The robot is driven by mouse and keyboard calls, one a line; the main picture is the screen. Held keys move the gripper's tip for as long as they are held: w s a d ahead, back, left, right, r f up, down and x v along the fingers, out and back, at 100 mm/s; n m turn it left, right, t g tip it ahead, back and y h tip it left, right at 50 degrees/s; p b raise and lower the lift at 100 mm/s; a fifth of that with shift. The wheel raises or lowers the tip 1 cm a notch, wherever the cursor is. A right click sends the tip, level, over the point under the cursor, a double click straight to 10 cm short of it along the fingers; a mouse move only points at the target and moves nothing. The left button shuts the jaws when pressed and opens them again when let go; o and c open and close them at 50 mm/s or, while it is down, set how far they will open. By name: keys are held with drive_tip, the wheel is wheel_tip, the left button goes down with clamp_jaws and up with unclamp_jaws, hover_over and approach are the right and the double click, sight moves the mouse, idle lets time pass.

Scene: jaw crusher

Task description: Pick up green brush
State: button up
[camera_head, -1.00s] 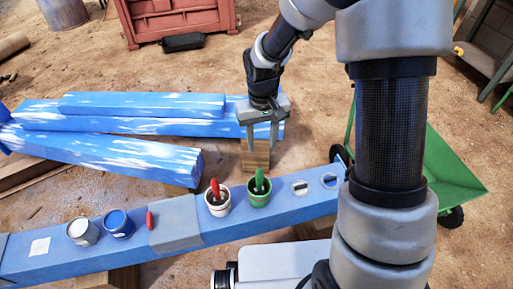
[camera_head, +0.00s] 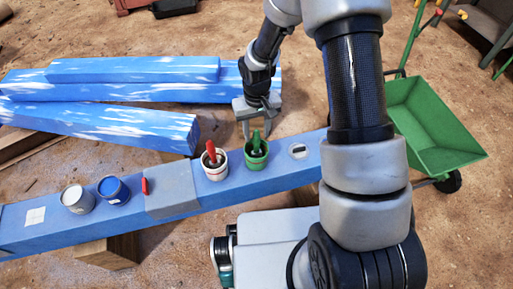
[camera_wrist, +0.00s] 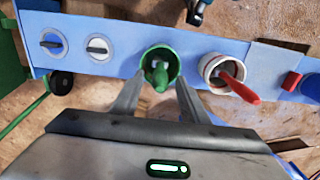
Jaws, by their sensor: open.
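The green brush (camera_head: 256,137) stands in a green-rimmed can (camera_head: 257,158) on the blue beam, its handle sticking up. In the wrist view the green brush (camera_wrist: 160,76) shows inside the can between the finger lines, a little beyond the tips. My gripper (camera_head: 255,127) is open and empty, pointing down just behind the can. In the wrist view my gripper (camera_wrist: 158,95) has its two fingers spread to either side of the brush. No contact with the brush is visible.
A white can (camera_head: 214,167) with a red brush stands just left of the green one. White and blue paint cans (camera_head: 113,190), a red-handled tool (camera_head: 145,186) and a round fitting (camera_head: 298,151) are on the blue beam (camera_head: 180,207). A green wheelbarrow (camera_head: 430,120) stands at right.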

sight(256, 139)
wheel_tip(256, 139, down, 4)
drive_tip(key=shift+f+b, duration=0.2)
drive_tip(key=shift+b, duration=0.4)
clamp_jaws()
drive_tip(key=shift+r, duration=0.1)
